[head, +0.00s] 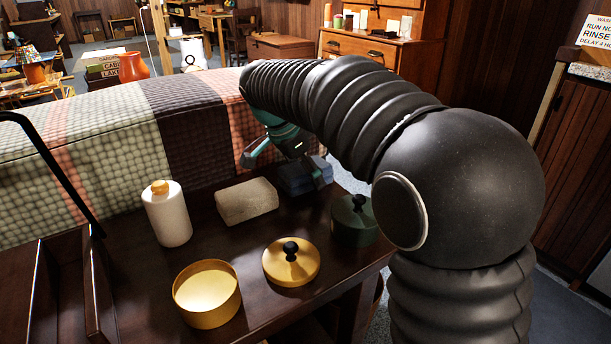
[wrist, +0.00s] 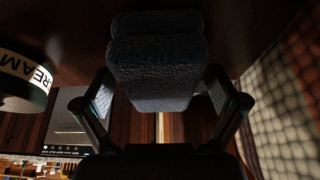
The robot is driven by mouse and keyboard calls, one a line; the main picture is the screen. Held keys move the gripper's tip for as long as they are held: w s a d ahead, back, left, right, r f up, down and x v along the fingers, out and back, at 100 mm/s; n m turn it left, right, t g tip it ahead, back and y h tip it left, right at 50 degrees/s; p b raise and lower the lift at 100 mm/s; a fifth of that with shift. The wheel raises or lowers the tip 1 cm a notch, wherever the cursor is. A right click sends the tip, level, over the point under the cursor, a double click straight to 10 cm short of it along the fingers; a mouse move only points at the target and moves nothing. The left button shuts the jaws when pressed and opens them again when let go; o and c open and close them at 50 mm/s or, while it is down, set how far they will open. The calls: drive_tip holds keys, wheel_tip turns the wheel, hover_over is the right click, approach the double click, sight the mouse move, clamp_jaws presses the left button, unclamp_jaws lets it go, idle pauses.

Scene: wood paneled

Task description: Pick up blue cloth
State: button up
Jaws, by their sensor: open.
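The blue cloth (head: 294,180) is a folded, textured block at the far edge of the dark wooden table, partly hidden by my gripper in the head view. My gripper (head: 284,160) is open at the cloth, its fingers spread. In the wrist view, the dark blue cloth (wrist: 158,48) fills the upper middle. The two fingers (wrist: 159,84) stand on either side of its near end. I cannot tell whether they touch it.
A dark green lidded pot (head: 362,226) stands close to the cloth; it shows with a "CREAM" label in the wrist view (wrist: 25,82). A beige cloth (head: 246,200), white bottle (head: 168,218), gold lid (head: 291,266) and gold tin (head: 207,300) share the table (head: 140,285). A quilted sofa (head: 110,150) stands behind.

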drive_tip(key=shift+c, duration=0.3)
drive_tip(key=c, duration=1.2)
drive_tip(key=shift+o, duration=0.2)
drive_tip(key=shift+r, duration=0.5)
wheel_tip(320, 180, up, 4)
drive_tip(key=shift+d+f+p, duration=0.1)
drive_tip(key=shift+d+p, duration=0.05)
drive_tip(key=shift+p, duration=0.2)
drive_tip(key=s+d+r, duration=0.6)
drive_tip(key=d, duration=0.4)
drive_tip(key=shift+r+b, duration=0.3)
drive_tip(key=shift+b, duration=0.05)
drive_tip(key=shift+a, duration=0.1)
